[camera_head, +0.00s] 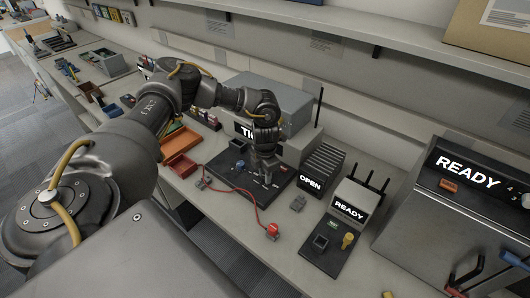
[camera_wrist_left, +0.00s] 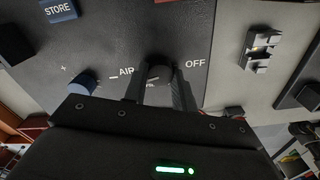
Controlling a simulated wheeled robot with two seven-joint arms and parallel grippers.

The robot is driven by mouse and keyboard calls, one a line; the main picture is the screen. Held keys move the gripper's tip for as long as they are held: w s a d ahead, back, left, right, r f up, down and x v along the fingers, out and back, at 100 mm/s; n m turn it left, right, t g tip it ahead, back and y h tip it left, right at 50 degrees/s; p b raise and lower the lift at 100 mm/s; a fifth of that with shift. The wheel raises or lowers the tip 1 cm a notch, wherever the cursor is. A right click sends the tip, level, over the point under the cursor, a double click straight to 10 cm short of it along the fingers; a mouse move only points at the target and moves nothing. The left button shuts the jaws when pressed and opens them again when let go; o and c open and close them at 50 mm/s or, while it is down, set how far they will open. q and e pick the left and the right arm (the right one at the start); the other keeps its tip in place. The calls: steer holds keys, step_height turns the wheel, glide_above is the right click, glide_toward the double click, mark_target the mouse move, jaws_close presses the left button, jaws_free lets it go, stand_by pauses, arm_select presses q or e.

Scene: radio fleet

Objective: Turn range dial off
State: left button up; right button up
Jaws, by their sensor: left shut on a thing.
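The range dial is a small black knob (camera_wrist_left: 159,76) on a dark panel, between the printed words AIR and OFF in the left wrist view. My left gripper (camera_wrist_left: 160,88) has its two fingers shut on the sides of this knob. In the head view my left gripper (camera_head: 265,178) reaches down to the dark panel (camera_head: 228,174) in front of a grey box, and its fingers hide the dial. I cannot tell which mark the dial points to. My right gripper is not in view.
A blue knob (camera_wrist_left: 82,82) and a blue STORE button (camera_wrist_left: 59,10) are on the same panel. A red cable (camera_head: 257,211) runs across the bench front to a red plug (camera_head: 272,231). Orange trays (camera_head: 180,166) lie left; OPEN and READY devices (camera_head: 348,208) stand right.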

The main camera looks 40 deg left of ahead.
arm_select(q)
steer(key=n+p, duration=0.2)
steer(key=n, duration=0.3)
steer(key=shift+r+n+p, duration=0.15)
steer(key=shift+n+p, duration=0.15)
steer(key=n+p, duration=0.2)
steer(key=n, duration=0.2)
steer(key=n+p, duration=0.3)
steer(key=n, duration=0.2)
steer(key=shift+r, duration=0.1)
steer(key=n+p, duration=0.3)
steer(key=n, duration=0.1)
steer(key=shift+w+n, duration=0.1)
steer(key=shift+n, duration=0.2)
steer(key=n+p, duration=0.3)
steer(key=shift+n, duration=0.3)
steer(key=n+p, duration=0.1)
steer(key=n, duration=0.1)
steer(key=shift+n+p, duration=0.3)
steer(key=shift+n, duration=0.1)
steer(key=n, duration=0.2)
steer(key=shift+n+p, duration=0.3)
steer(key=n, duration=0.4)
steer(key=shift+w+f+n, duration=0.1)
steer(key=shift+f+n, duration=0.1)
steer(key=shift+n, duration=0.5)
